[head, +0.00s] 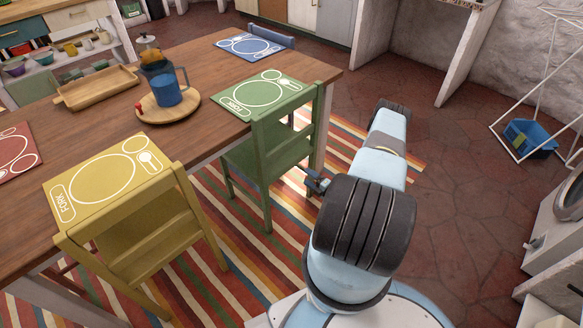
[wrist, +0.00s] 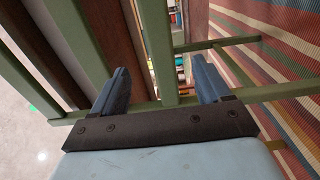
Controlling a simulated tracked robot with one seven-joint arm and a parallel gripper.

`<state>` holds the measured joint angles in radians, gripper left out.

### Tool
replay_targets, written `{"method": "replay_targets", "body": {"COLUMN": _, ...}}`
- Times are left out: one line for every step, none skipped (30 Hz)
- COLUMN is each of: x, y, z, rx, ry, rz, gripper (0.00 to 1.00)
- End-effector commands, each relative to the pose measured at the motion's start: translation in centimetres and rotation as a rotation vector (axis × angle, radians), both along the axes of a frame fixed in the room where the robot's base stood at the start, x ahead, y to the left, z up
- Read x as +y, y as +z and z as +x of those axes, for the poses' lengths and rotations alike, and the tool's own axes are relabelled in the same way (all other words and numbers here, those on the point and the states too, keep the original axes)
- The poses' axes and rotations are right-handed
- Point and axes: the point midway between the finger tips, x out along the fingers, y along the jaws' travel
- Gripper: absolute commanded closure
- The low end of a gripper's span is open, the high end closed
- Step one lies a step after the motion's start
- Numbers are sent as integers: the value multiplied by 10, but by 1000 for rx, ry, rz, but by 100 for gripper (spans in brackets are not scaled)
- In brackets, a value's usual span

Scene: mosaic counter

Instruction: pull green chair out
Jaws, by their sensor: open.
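The green chair (head: 270,135) stands upright at the right end side of the wooden table (head: 110,110), with its backrest toward my arm and its seat partly under the tabletop. My gripper (head: 316,183) is low beside the chair's back, near its right side, mostly hidden behind my own arm. In the wrist view my gripper (wrist: 162,72) is open, its two blue fingers apart. A green upright bar of the chair (wrist: 157,45) shows between the fingers. I cannot tell whether the fingers touch it.
A yellow chair (head: 145,240) stands to the left along the same table side. A striped rug (head: 235,275) lies under the chairs. Stone floor (head: 450,220) to the right is clear up to a drying rack (head: 530,130) and a white appliance (head: 560,230).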

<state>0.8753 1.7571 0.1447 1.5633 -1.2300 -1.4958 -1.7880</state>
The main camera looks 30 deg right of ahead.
Motion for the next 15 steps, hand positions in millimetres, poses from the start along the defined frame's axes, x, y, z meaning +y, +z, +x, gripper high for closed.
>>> {"method": "replay_targets", "body": {"x": 5, "y": 1, "z": 10, "rx": -2, "ry": 2, "rz": 1, "gripper": 23}}
{"method": "replay_targets", "body": {"x": 6, "y": 1, "z": 16, "rx": -2, "ry": 1, "rz": 0, "gripper": 23}}
{"method": "replay_targets", "body": {"x": 9, "y": 0, "z": 23, "rx": -1, "ry": 1, "rz": -1, "gripper": 23}}
{"method": "replay_targets", "body": {"x": 11, "y": 0, "z": 29, "rx": -2, "ry": 0, "rz": 0, "gripper": 23}}
{"method": "replay_targets", "body": {"x": 13, "y": 1, "z": 35, "rx": -2, "ry": 0, "rz": 0, "gripper": 23}}
{"method": "replay_targets", "body": {"x": 15, "y": 0, "z": 42, "rx": -2, "ry": 0, "rz": -2, "gripper": 23}}
{"method": "replay_targets", "body": {"x": 18, "y": 0, "z": 48, "rx": -2, "ry": 2, "rz": -2, "gripper": 23}}
{"method": "replay_targets", "body": {"x": 20, "y": 1, "z": 54, "rx": -2, "ry": 3, "rz": -2, "gripper": 23}}
{"method": "replay_targets", "body": {"x": 23, "y": 1, "z": 61, "rx": -2, "ry": 2, "rz": -2, "gripper": 23}}
{"method": "replay_targets", "body": {"x": 25, "y": 1, "z": 67, "rx": -2, "ry": 2, "rz": 0, "gripper": 23}}
{"method": "replay_targets", "body": {"x": 27, "y": 1, "z": 72, "rx": -2, "ry": 2, "rz": -2, "gripper": 23}}
{"method": "replay_targets", "body": {"x": 29, "y": 0, "z": 79, "rx": -1, "ry": 2, "rz": -2, "gripper": 23}}
{"method": "replay_targets", "body": {"x": 31, "y": 0, "z": 84, "rx": -1, "ry": 2, "rz": -2, "gripper": 23}}
{"method": "replay_targets", "body": {"x": 32, "y": 0, "z": 88, "rx": -1, "ry": 1, "rz": -2, "gripper": 23}}
{"method": "replay_targets", "body": {"x": 34, "y": 0, "z": 94, "rx": -1, "ry": 1, "rz": -2, "gripper": 23}}
